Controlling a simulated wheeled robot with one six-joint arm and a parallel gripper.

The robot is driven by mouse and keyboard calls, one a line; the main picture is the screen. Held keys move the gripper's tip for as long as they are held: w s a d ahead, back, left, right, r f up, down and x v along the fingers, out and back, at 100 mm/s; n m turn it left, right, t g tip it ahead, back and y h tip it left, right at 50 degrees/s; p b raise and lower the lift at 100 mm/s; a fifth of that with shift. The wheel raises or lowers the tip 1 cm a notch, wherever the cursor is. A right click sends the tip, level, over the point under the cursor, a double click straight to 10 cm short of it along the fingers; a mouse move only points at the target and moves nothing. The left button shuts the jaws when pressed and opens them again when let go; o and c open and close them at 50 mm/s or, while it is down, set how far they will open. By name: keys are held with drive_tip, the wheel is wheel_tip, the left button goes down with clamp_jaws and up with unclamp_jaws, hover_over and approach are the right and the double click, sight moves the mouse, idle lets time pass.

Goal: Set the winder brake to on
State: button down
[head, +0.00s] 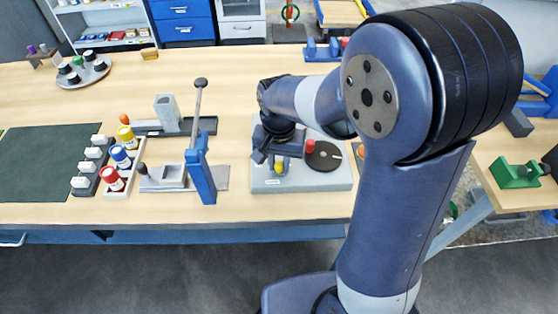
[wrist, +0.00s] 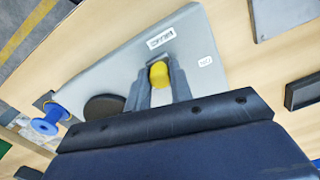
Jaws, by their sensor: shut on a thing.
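The winder is a light grey base plate (head: 262,183) on the wooden bench, with a dark round disc (head: 324,156) and a red knob (head: 310,146). A yellow knob (head: 279,167), which looks like the brake handle, stands on the plate's left part. My gripper (head: 277,162) points down over it. In the wrist view my gripper (wrist: 158,82) is shut on the yellow knob (wrist: 158,75), with a finger on each side. White labels (wrist: 160,38) lie on the plate beyond the knob; I cannot read them. The knob's lower part is hidden by the fingers.
A lever press with a blue upright (head: 200,170) stands left of the winder. A tray of red, blue and yellow bottles (head: 122,160) is farther left, beside a dark green mat (head: 45,160). A blue spool (wrist: 50,120) shows in the wrist view. Bare bench lies behind the winder.

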drive_tip(key=a, duration=0.3)
drive_tip(key=shift+w+a, duration=0.1)
drive_tip(key=shift+a, duration=0.2)
drive_tip(key=c, duration=1.3)
unclamp_jaws()
drive_tip(key=shift+a, duration=0.1)
drive_tip(key=shift+o, duration=0.2)
drive_tip(key=shift+r, duration=0.15)
wheel_tip(320, 180, up, 11)
drive_tip(key=shift+f, duration=0.2)
